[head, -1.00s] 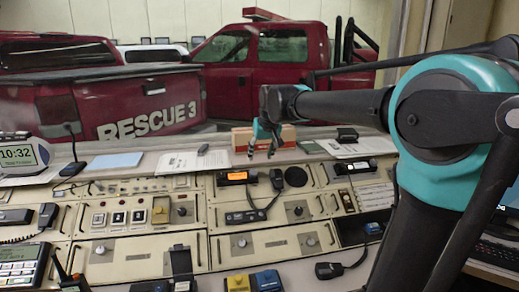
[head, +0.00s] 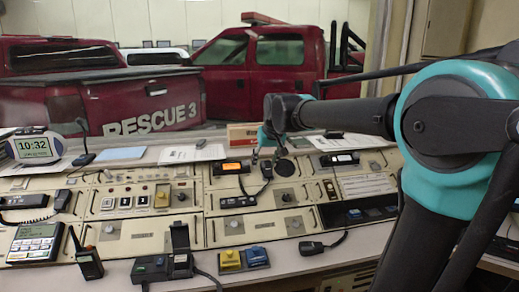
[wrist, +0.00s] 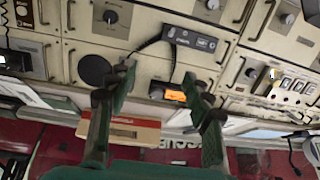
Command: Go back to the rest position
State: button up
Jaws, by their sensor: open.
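My gripper (head: 268,152) is at the end of my outstretched arm, above the back part of the dispatch console (head: 130,240). In the wrist view my gripper (wrist: 160,72) shows two green-grey fingers spread apart with nothing between them. Console panels, a black round speaker (wrist: 95,69) and an orange-lit display (wrist: 175,96) lie beyond the fingers. In the head view the orange-lit display (head: 231,167) is left of and below the fingers. Whether the fingers touch anything below is unclear, but they appear clear of the panels.
A brown box (head: 242,134) stands on the back ledge, close behind my gripper. Papers lie on the ledge.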

jog(key=s+d+f+m, duration=0.1)
jog(key=s+d+f, duration=0.4)
jog(key=s+f, duration=0.3)
jog(key=s+d+f+m+h, duration=0.1)
jog(key=s+d+f, duration=0.5)
jog(key=s+f, duration=0.3)
jog(key=s+d+f+g, duration=0.1)
jog(key=s+d+f, duration=0.5)
jog(key=s+f, duration=0.3)
jog(key=shift+s+f+m+h, duration=0.2)
jog(key=shift+m+h, duration=0.1)
jog(key=shift+m, duration=0.1)
